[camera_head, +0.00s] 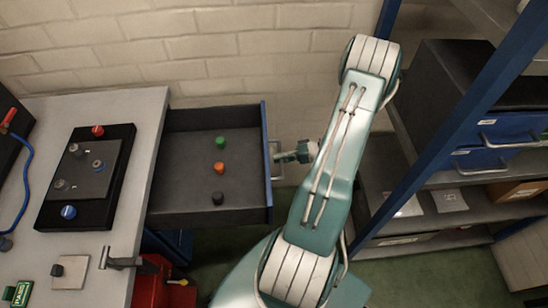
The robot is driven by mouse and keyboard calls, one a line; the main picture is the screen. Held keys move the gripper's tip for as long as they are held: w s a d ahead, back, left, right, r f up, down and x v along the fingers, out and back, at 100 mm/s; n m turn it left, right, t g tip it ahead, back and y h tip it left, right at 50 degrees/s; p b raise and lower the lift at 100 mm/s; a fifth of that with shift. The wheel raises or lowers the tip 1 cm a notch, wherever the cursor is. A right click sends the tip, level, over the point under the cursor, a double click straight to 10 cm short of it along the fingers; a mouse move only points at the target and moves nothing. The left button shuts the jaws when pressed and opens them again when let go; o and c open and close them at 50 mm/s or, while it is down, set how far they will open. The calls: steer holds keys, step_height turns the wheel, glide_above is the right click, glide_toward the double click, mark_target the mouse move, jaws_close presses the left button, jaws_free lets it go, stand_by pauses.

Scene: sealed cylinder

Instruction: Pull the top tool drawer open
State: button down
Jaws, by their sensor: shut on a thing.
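The top tool drawer (180,204) is pulled out from under the grey bench, with its dark interior open to view. Its blue front panel (266,150) faces right, with a pale handle (277,160) on it. In the drawer lie a green knob (220,142), an orange knob (219,168) and a dark knob (217,198). My gripper (281,157) is at the handle, on the right side of the drawer front, and is shut on it. The fingertips are small in this view. My arm reaches up from the bottom and bends back down to the handle.
The grey bench (140,110) at left carries a black panel (108,145) with knobs and a blue cable. A blue-framed shelf (445,155) with blue bins stands close at right. A red object (165,285) stands below the bench. Brick wall lies behind.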

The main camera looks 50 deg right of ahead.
steer(key=shift+a+f, duration=0.1)
steer(key=shift+f, duration=0.1)
steer(key=c, duration=0.7)
jaws_free()
steer(key=shift+r, duration=0.1)
steer(key=v, duration=1.2)
